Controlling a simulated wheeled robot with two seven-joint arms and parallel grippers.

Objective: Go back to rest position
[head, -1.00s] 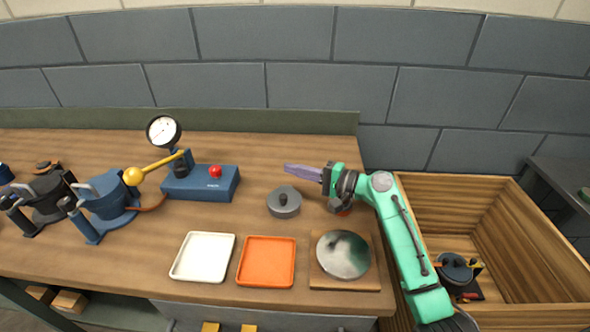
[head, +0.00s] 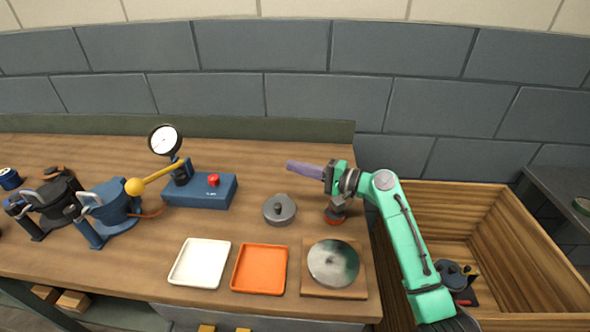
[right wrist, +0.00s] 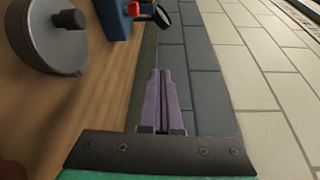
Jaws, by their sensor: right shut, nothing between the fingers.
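My right gripper (head: 305,169) has purple fingers on a green arm and is raised above the back right part of the workbench. Its fingers point left, are shut and hold nothing. In the right wrist view the closed fingers (right wrist: 162,102) lie side by side against the wall. A round grey lidded part (head: 279,209) stands on the bench, left of and below the gripper, apart from it; it also shows in the right wrist view (right wrist: 45,35). My left gripper does not show.
A white tray (head: 200,263), an orange tray (head: 260,269) and a round plate on a wooden board (head: 333,264) line the front. A wooden crate (head: 520,255) stands right.

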